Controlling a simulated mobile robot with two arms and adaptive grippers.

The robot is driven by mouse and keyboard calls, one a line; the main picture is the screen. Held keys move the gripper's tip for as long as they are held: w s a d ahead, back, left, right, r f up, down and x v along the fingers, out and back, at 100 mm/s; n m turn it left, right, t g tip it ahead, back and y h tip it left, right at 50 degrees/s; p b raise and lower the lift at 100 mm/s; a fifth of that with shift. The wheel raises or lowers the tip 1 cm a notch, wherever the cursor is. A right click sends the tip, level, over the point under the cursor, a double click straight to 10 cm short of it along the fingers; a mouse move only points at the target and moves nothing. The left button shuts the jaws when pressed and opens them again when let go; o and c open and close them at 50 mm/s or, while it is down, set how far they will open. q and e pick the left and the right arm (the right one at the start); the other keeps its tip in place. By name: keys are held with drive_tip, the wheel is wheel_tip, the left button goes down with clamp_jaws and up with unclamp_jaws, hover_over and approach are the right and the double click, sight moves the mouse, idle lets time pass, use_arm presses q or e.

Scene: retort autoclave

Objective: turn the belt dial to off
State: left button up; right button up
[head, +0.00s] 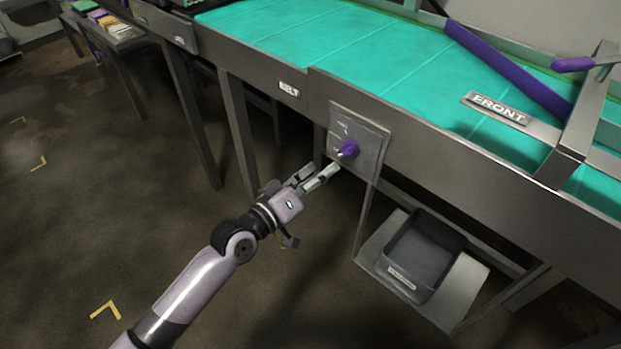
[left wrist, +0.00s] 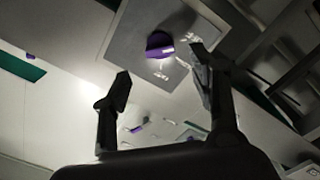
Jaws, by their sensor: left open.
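The belt dial is a purple knob (head: 348,149) on a grey square plate (head: 371,143) fixed to the front side of the conveyor. A pale mark shows on the knob, and small lettering on the plate is too small to read. The knob (left wrist: 159,44) also shows in the left wrist view, beyond the fingertips. My left gripper (head: 318,174) is open and empty, just below and to the left of the knob, apart from it as far as I can tell. In the left wrist view the open fingers (left wrist: 160,70) stand either side below the knob. My right gripper is not in view.
The conveyor has a green belt (head: 330,45) with purple rails (head: 510,70) and a "FRONT" sign (head: 497,108). A "BELT" label (head: 289,90) is left of the plate. A dark bin (head: 427,252) sits on a low shelf below.

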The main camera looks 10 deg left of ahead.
use_arm(q)
drive_tip(key=v, duration=0.2)
drive_tip(key=shift+s+a, duration=0.2)
drive_tip(key=shift+s, duration=0.15)
drive_tip(key=s+a+f+g+y, duration=0.2)
drive_tip(key=a+f, duration=0.2)
drive_tip(key=f, duration=0.8)
drive_tip(key=s+a+f+g+y, duration=0.1)
drive_tip(key=s+a+f+y, duration=0.25)
drive_tip(key=f, duration=0.75)
drive_tip(key=s+a+f+g+y, duration=0.15)
drive_tip(key=a+f, duration=0.25)
drive_tip(key=f, duration=0.8)
drive_tip(key=s+a+f+m+g+y, duration=0.1)
drive_tip(key=s+a+f+g, duration=0.1)
drive_tip(key=s+f, duration=0.7)
drive_tip(key=s+a+f+m+g+y, duration=0.2)
drive_tip(key=s+f, duration=0.7)
drive_tip(key=s, duration=0.6)
drive_tip(key=shift+s+a+g+p, duration=0.35)
drive_tip(key=shift+a+g, duration=0.15)
drive_tip(key=shift+g, duration=0.75)
drive_tip(key=s+f+g, duration=0.1)
drive_tip(key=s, duration=0.3)
drive_tip(key=s+f+m, duration=0.1)
drive_tip(key=s, duration=0.3)
drive_tip(key=s+f+g, duration=0.1)
drive_tip(key=s, duration=0.3)
drive_tip(key=shift+s+a+f+g+y, duration=0.25)
drive_tip(key=shift+s+g+y, duration=0.05)
